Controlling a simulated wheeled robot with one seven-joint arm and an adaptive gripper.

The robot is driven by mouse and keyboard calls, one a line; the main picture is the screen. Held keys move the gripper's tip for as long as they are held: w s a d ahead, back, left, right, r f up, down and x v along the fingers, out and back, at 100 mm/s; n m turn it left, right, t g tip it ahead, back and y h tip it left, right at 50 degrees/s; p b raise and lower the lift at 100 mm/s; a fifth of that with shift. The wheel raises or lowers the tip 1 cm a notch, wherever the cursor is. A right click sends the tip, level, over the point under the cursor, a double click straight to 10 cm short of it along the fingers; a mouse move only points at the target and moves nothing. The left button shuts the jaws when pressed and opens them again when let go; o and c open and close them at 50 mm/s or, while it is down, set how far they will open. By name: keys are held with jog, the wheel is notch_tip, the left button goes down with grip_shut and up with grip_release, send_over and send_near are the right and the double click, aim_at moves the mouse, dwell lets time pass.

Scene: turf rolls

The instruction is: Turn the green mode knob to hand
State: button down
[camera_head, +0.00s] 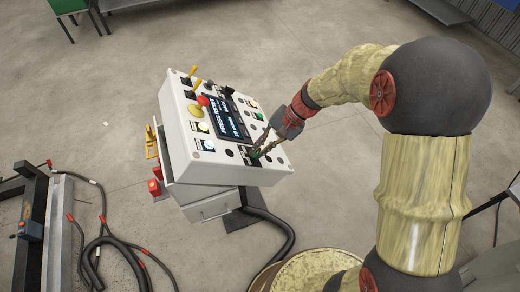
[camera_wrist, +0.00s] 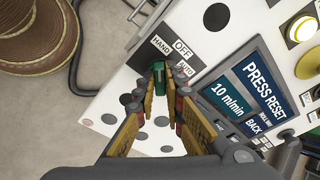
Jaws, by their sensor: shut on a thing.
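The green mode knob (camera_wrist: 159,77) sits on the white control panel (camera_wrist: 96,104), just below the HAND, OFF and AUTO labels (camera_wrist: 178,50) in the wrist view. My gripper (camera_wrist: 160,92) is shut on the knob, with one finger on each side of it. The fingers hide part of the knob, and I cannot tell surely which label it points to. In the head view, my gripper (camera_head: 260,146) reaches down to the lower right part of the panel, and the knob (camera_head: 255,154) shows only as a little green at the fingertips.
A screen reading PRESS RESET (camera_head: 230,117) lies beside the knob. Black hoses (camera_head: 100,242) lie on the floor at left.

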dwell(0.3)
jog(key=c, duration=1.9)
grip_release()
jog(key=v, duration=1.2)
notch_tip(320, 180, down, 3)
jog(key=s+d+h, duration=0.2)
jog(key=s+d, duration=0.1)
jog(key=s+d+r+n+t+h, duration=0.1)
jog(key=s+r+n+t, duration=0.1)
jog(key=s+r, duration=0.2)
jog(key=s+d+r+n+t+h, duration=0.2)
jog(key=s+r, duration=0.3)
jog(key=s, duration=0.2)
jog(key=s+d+r+n+t+h, duration=0.1)
jog(key=s+r+n+t+h, duration=0.1)
jog(key=s+r, duration=0.3)
jog(key=shift+s+d, duration=0.2)
jog(key=shift+s, duration=0.6)
